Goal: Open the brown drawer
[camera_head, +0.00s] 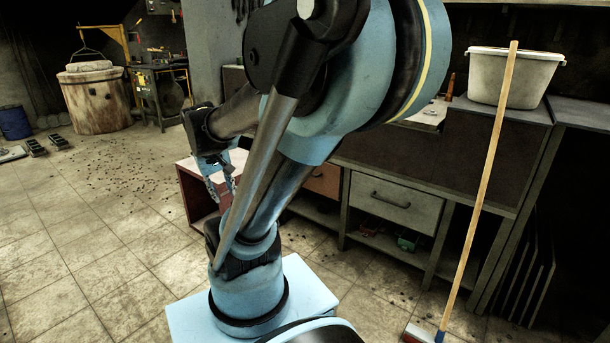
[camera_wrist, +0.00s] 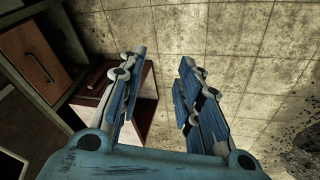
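The brown drawer (camera_head: 323,181) is in the workbench, partly hidden behind my arm in the head view. It looks shut. In the wrist view its brown front (camera_wrist: 28,58) is at the upper left, with a dark bar handle (camera_wrist: 41,68) across it. My gripper (camera_head: 222,190) points down, to the left of the drawer and apart from it. In the wrist view my gripper (camera_wrist: 161,68) has its two blue fingers spread, with only floor between the tips. Nothing is held.
A reddish open box (camera_head: 193,185) stands on the floor beside my gripper, and below the fingers in the wrist view. A grey drawer (camera_head: 395,202) is right of the brown one. A broom (camera_head: 480,190) leans against the bench at right. The tiled floor at left is mostly clear.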

